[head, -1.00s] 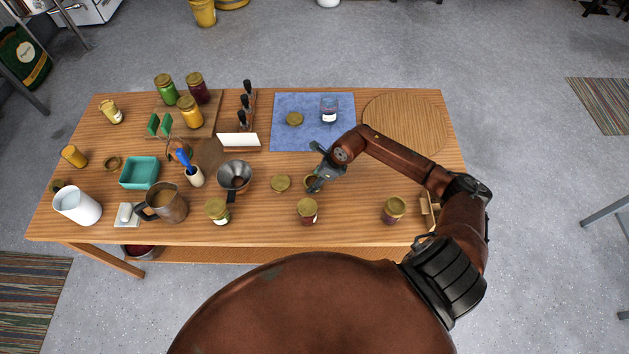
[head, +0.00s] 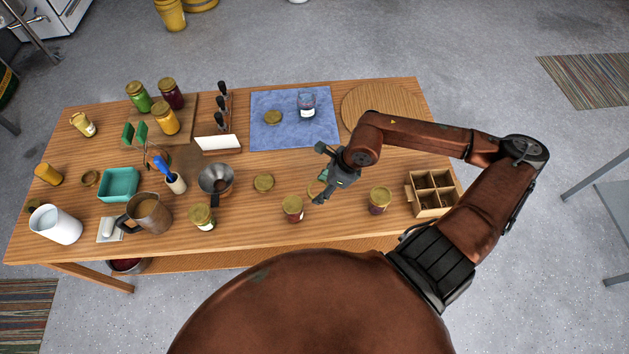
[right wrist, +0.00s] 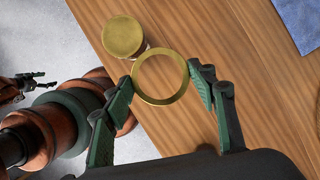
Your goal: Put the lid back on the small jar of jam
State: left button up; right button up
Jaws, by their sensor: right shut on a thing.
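My right gripper (head: 319,186) is shut on a gold ring-shaped lid band (right wrist: 160,76), held at its fingertips; wood shows through its middle. In the head view the band is mostly hidden by the gripper. A small dark red jar with a gold lid (head: 292,208) stands just left of the gripper; its lid top shows in the right wrist view (right wrist: 123,37). A flat gold disc (head: 264,183) lies farther left. On the blue cloth (head: 285,140) are a glass jar (head: 307,105) with no gold lid visible and a gold lid (head: 273,117). A small two-pronged part, apparently my left gripper (right wrist: 41,78), shows at the wrist view's edge.
Another lidded jar (head: 380,200) and a divided wooden box (head: 433,192) stand to the right. A funnel (head: 215,180), a lidded jar (head: 202,217) and a metal jug (head: 150,212) stand to the left. A round wooden board (head: 383,108) lies at the back right.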

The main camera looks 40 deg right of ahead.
aim_at(298, 202)
jog(key=shift+s+r, duration=0.1)
jog(key=shift+s, duration=0.1)
jog(key=shift+w+a, duration=0.1)
jog(key=shift+w+a+n, duration=0.1)
jog(key=shift+n, duration=0.3)
jog(key=w+a+n+g, duration=0.1)
jog(key=a+n, duration=0.1)
jog(key=n, duration=0.2)
jog(key=w+a+n+g+y, duration=0.1)
jog(key=a+n+g, duration=0.1)
jog(key=n, duration=0.2)
jog(key=w+a+n+g, duration=0.1)
jog(key=a+n, duration=0.1)
jog(key=n, duration=0.2)
jog(key=shift+a+n+g, duration=0.3)
jog(key=shift+n+g, duration=0.1)
jog(key=w+a+r+n+g+h, duration=0.1)
jog(key=a+r+n+g+h, duration=0.2)
jog(key=n, duration=1.1)
jog(key=shift+w+a+r+h, duration=0.15)
jog(key=shift+a+r+h, duration=0.3)
jog(key=shift+r, duration=1.15)
